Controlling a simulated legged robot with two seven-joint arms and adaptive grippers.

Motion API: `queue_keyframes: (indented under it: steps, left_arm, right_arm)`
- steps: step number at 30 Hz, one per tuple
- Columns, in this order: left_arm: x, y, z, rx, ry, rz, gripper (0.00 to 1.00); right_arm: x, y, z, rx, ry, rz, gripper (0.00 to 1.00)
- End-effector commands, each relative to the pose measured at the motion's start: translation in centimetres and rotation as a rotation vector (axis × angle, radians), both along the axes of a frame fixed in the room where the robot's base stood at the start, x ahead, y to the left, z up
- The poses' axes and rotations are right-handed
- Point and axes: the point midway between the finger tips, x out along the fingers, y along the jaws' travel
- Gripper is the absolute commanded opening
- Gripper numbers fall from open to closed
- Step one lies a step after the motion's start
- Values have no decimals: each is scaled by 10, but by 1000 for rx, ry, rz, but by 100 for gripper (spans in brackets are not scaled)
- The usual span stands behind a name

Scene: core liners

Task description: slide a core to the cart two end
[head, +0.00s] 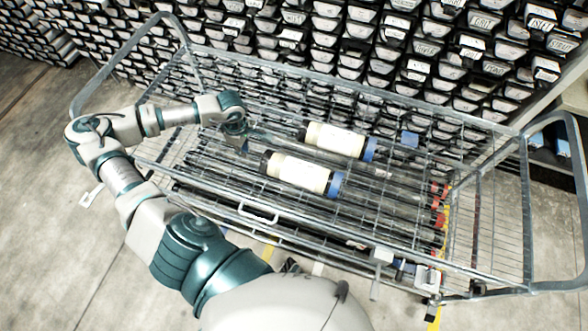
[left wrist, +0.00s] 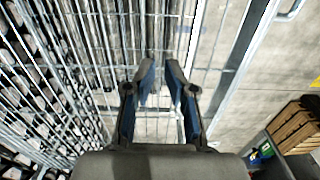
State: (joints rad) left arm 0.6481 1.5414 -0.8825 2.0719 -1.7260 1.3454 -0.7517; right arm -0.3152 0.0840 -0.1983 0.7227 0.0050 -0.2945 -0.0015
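A wire-mesh cart (head: 480,215) stands across the middle of the head view. Two cores lie on their sides in it, roughly parallel and apart. The far core (head: 335,140) and the near core (head: 299,174) each have a pale label, a dark left end and a blue right end. My left gripper (head: 243,143) is over the left part of the cart, left of both cores and apart from them. In the left wrist view its two fingers (left wrist: 160,70) are partly open, with mesh between them and nothing held. My right gripper is in neither view.
Racks of stacked, labelled core boxes (head: 440,60) stand close behind the cart. The cart has raised tube handles at both ends. Bare concrete floor (head: 50,200) lies to the left. A wooden crate (left wrist: 297,125) shows at the right of the left wrist view.

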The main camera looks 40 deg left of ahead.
Motion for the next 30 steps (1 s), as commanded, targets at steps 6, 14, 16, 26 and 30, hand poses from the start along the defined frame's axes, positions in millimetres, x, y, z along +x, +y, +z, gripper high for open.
queue_keyframes:
  steps: [6, 14, 16, 26, 30]
  left_arm:
    - [-4, 13, 0, 1, 0, 2, 21]
    - [-8, 28, 0, 1, 1, 2, 21]
    - [-9, 32, 0, 1, 1, 1, 21]
    - [-15, 51, 0, 1, 2, 2, 21]
    - [-17, 59, 0, 1, 1, 2, 21]
  right_arm:
    - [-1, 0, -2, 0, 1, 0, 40]
    - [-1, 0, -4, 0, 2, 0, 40]
    - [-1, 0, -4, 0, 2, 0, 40]
    - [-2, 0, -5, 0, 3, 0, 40]
    - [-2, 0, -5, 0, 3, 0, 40]
